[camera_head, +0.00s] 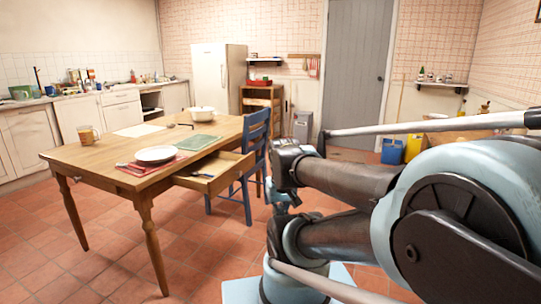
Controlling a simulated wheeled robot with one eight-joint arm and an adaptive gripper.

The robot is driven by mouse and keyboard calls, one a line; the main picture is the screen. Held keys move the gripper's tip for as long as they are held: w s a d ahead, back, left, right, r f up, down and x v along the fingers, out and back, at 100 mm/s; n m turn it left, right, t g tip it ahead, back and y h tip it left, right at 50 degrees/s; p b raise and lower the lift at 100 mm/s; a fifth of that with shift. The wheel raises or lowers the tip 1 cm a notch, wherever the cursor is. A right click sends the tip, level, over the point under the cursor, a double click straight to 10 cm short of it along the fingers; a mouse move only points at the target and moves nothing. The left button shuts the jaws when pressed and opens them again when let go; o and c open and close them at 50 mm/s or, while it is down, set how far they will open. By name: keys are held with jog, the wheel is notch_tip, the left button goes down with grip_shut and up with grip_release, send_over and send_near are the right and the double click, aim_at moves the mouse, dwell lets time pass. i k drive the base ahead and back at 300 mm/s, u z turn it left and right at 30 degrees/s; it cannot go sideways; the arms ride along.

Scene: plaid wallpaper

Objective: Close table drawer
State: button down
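The wooden table (110,155) stands at the left on turned legs. Its drawer (228,176) is pulled out from the table's right side, below the tabletop. A dark-handled utensil (202,175) lies in the drawer. My arm (345,182) fills the right foreground, with the drawer beyond it to the left. I cannot make out my gripper's fingers in this view.
A blue chair (257,143) stands close beside the drawer's far side. A plate (156,154), a green board (196,142), a mug (88,135) and a white pot (202,113) stand on the tabletop. Tiled floor (215,250) in front of the drawer is clear.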

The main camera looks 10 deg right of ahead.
aim_at(207, 166)
jog(key=i, duration=1)
